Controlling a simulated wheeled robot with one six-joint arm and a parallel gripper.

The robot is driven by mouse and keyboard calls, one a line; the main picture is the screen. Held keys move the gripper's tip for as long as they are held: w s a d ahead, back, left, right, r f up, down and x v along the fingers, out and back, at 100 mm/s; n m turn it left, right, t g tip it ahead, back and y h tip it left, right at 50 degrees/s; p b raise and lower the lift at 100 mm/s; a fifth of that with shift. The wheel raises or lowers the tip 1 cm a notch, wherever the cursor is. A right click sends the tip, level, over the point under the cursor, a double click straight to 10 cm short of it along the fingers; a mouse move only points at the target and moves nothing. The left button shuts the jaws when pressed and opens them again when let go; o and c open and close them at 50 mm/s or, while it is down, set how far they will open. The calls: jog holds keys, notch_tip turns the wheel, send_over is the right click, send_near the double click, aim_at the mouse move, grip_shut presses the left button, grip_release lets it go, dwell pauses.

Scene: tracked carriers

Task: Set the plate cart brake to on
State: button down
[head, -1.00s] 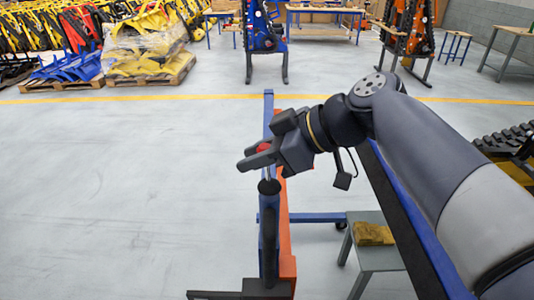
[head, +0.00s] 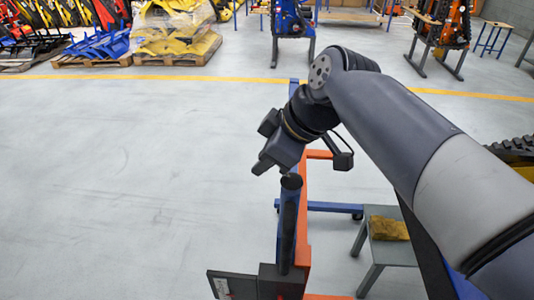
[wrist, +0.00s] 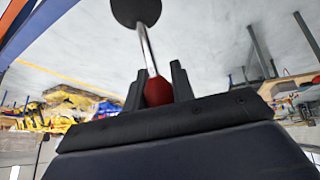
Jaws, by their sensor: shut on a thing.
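The plate cart is a blue and orange frame (head: 301,230) standing at the middle of the head view. A dark upright (head: 288,225) with a round black top (head: 291,181) stands at its near side. My gripper (head: 268,164) is just above and left of this top, pointing down and left. In the wrist view, my gripper (wrist: 157,82) has its two dark fingers on either side of a red knob (wrist: 158,93), shut on it. A thin metal rod (wrist: 149,50) runs from the knob to a round black part (wrist: 136,11). In the head view the knob is hidden by my gripper.
A grey stool (head: 393,252) with a yellow-brown block (head: 388,228) stands right of the cart. A dark plate (head: 233,286) juts left at the cart's bottom. The floor to the left is clear. Loaded pallets (head: 165,61) stand far back.

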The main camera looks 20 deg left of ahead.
jog(key=c, duration=1.2)
grip_release()
jog(key=v, duration=1)
jog(key=shift+d+r, duration=0.3)
jog(key=shift+a+f, duration=0.1)
jog(key=shift+f, duration=0.05)
jog(key=x, duration=1)
jog(key=shift+a+f, duration=0.1)
jog(key=shift+f, duration=0.05)
